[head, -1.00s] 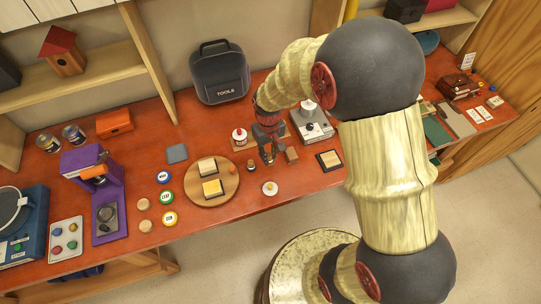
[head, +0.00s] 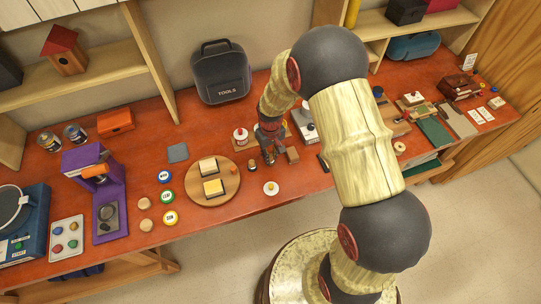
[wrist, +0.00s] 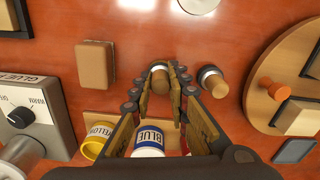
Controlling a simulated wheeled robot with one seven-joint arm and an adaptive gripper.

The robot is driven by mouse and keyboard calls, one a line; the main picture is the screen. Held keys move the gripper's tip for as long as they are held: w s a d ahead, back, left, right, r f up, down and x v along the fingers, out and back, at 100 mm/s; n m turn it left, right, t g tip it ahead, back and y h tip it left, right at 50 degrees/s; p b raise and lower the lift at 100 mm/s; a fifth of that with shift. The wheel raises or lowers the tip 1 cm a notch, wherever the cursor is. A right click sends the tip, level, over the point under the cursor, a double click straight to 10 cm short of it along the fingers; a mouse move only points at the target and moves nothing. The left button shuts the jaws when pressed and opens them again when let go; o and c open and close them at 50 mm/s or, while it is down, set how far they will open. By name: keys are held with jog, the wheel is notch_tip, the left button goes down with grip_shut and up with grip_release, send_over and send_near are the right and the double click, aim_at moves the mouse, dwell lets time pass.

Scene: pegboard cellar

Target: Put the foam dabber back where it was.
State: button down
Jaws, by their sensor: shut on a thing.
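My gripper (wrist: 158,88) is shut on a small foam dabber (wrist: 159,72), with a tan end and a pale band, held between the fingertips. In the head view my gripper (head: 268,157) is low over the orange bench, and the fingers mostly hide the held dabber. A second, similar dabber (wrist: 212,81) stands just right of the fingers in the wrist view; it also shows left of the gripper in the head view (head: 252,164). I cannot tell whether the held dabber touches the bench.
A brown block (wrist: 95,65) and a glue warmer (wrist: 30,115) are on one side. Blue (wrist: 149,140) and yellow (wrist: 97,138) jars stand close to my gripper's base. A round board (head: 231,192) with pads lies left; a white dish (head: 271,188) lies in front.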

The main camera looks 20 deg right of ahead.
jog(key=shift+f, duration=0.1)
jog(key=shift+f, duration=0.1)
jog(key=c, duration=1.8)
grip_release()
jog(key=shift+c, duration=0.2)
jog(key=shift+o, duration=0.6)
